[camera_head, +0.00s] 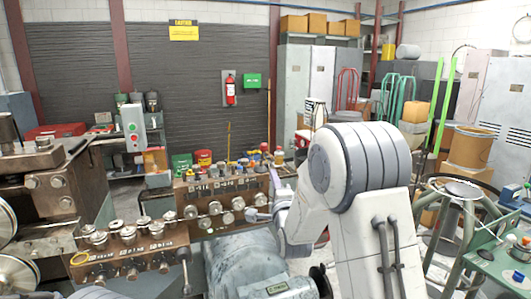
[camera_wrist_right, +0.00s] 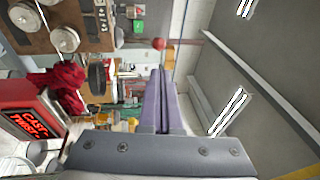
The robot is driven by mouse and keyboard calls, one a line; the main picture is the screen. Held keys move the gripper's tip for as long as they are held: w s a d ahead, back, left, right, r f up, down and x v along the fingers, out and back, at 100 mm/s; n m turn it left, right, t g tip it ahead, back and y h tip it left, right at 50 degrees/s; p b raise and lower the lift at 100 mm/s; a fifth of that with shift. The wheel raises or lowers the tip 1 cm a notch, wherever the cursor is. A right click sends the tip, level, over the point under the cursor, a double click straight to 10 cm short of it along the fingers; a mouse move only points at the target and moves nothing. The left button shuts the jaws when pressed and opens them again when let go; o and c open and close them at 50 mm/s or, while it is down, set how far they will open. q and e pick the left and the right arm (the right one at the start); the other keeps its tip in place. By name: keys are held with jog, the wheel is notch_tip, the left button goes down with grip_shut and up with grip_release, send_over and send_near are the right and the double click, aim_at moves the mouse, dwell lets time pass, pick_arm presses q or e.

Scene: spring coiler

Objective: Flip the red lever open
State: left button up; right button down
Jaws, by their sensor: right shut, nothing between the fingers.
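A small red ball knob (camera_wrist_right: 158,43), which looks like the end of the red lever, shows in the right wrist view just beyond my fingertips. Its shaft is hard to make out, and I cannot tell whether the knob touches the fingers. My right gripper (camera_wrist_right: 160,72) has its purple fingers closed together with nothing between them. In the head view my right gripper (camera_head: 274,179) is partly hidden by my own arm, at the right end of the brown machine panel (camera_head: 220,186). Small coloured knobs line the panel's top, and I cannot tell which is the lever. My left gripper is not in view.
A row of metal rollers (camera_head: 127,231) and a lower brown block stand left of my arm. A large grey motor housing (camera_head: 245,262) lies below. A green stand (camera_head: 500,262) is at right. A red sign (camera_wrist_right: 25,122) shows in the wrist view.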

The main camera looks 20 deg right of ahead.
jog(key=p, duration=0.7)
send_near(265, 149)
jog(key=x, duration=0.5)
jog(key=shift+w+r, duration=0.25)
jog(key=shift+w, duration=0.1)
jog(key=shift+w+d+p, duration=0.1)
jog(key=shift+w+p, duration=0.3)
jog(key=shift+w, duration=0.2)
